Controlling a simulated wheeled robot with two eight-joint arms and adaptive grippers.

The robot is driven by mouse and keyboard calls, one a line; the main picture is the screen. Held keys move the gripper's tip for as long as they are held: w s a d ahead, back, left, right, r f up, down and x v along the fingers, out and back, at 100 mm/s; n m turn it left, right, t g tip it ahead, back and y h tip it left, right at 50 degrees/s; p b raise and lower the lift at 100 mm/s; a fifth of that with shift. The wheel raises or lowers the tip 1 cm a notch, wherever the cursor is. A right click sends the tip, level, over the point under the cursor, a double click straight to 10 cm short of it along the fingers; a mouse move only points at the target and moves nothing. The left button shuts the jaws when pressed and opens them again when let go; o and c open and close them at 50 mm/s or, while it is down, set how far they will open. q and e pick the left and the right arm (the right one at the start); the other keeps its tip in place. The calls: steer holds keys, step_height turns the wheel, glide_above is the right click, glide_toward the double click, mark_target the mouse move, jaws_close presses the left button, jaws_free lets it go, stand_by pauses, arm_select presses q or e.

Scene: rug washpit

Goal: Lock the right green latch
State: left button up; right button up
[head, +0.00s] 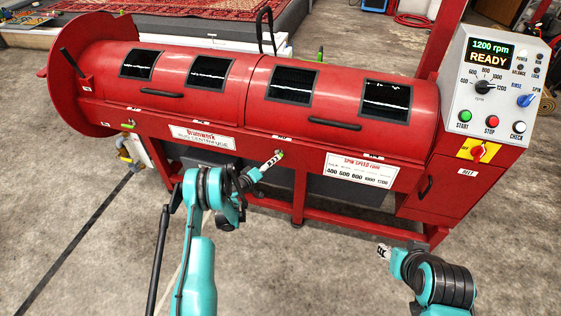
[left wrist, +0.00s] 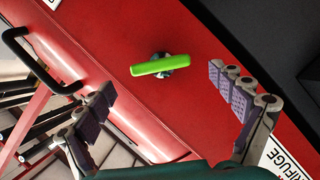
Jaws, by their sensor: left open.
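A green latch (head: 281,153) shows on the red front beam of the centrifuge (head: 262,82), just beyond my left gripper's tips. In the left wrist view this bright green latch handle (left wrist: 160,66) sits on a dark round pivot against the red panel. My left gripper (head: 271,161) is open, its two padded fingers spread on either side of the latch and apart from it; its opening also shows in the left wrist view (left wrist: 168,100). Another green latch (head: 128,125) is at the machine's left end. My right gripper (head: 383,252) hangs low, in front of the machine; its finger gap is too small to judge.
The control box (head: 492,85) reads "1200 rpm READY" at the right. Two black lid handles (head: 335,125) stick out from the closed-looking drum covers. A white spin speed sign (head: 358,170) is on the front. Concrete floor (head: 90,225) is open at left.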

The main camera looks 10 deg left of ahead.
arm_select(q)
steer(key=b+x, duration=0.1)
steer(key=x, duration=0.4)
steer(key=shift+w+d, duration=0.1)
steer(key=shift+w, duration=0.05)
steer(key=c, duration=1.2)
